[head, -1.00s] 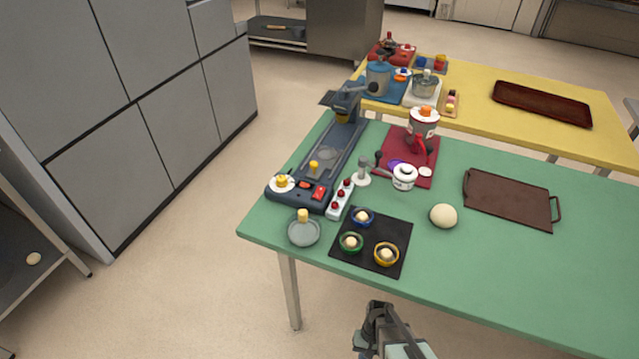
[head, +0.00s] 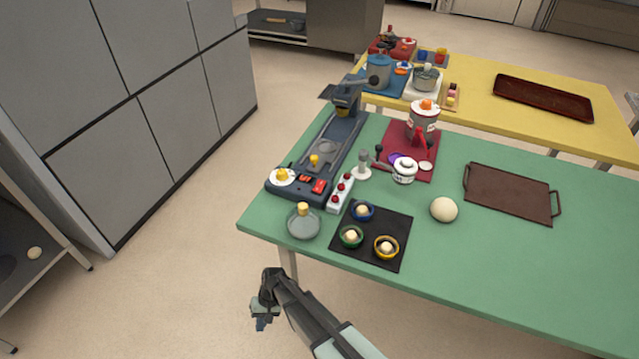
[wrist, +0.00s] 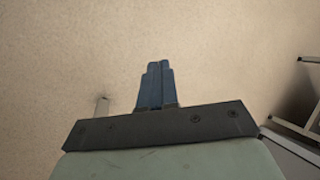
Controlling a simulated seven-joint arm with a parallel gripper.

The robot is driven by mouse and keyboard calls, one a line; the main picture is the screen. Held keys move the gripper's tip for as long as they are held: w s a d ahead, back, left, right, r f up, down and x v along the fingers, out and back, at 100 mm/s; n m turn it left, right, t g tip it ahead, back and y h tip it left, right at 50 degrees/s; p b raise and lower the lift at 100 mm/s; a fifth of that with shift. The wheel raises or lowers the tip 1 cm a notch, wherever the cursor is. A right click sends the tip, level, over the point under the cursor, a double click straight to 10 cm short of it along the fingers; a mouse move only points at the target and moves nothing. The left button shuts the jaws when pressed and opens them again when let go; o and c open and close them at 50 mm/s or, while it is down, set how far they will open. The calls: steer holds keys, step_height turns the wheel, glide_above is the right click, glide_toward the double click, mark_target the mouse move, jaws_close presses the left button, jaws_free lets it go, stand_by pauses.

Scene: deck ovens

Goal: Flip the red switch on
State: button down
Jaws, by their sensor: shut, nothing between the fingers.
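A red switch (head: 319,186) sits at the front end of a dark blue-grey machine (head: 342,143) on the green table's left side. A smaller red-orange part (head: 305,179) and a white dial with a yellow knob (head: 283,176) are beside it. Whether the switch is on or off is too small to tell. My gripper (head: 261,323) hangs over the floor in front of the green table, apart from the machine and pointing down.
A white strip with red buttons (head: 341,191) lies right of the switch. A glass flask (head: 304,222) stands at the near-left corner of the green table (head: 470,270). A black mat (head: 372,236) with several ringed pieces lies nearby.

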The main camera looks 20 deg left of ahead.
steer(key=w+a+r+m+t+y, duration=0.1)
steer(key=a+r+t+y, duration=0.15)
steer(key=a+r, duration=0.7)
steer(key=w+a+r+t+y, duration=0.15)
steer(key=a+r+y, duration=0.25)
steer(key=a+r, duration=0.5)
steer(key=w+a+r+m+t+y, duration=0.1)
steer(key=w+a+r+y, duration=0.15)
steer(key=a+r, duration=0.65)
step_height(320, 180, up, 34)
steer(key=m+t+h, duration=0.5)
steer(key=m+h, duration=0.1)
steer(key=h, duration=0.4)
glide_above(321, 182)
steer(key=s, duration=0.6)
steer(key=x, duration=1.3)
steer(key=shift+d+f, duration=0.1)
steer(key=shift+d, duration=0.05)
steer(key=shift+w, duration=0.1)
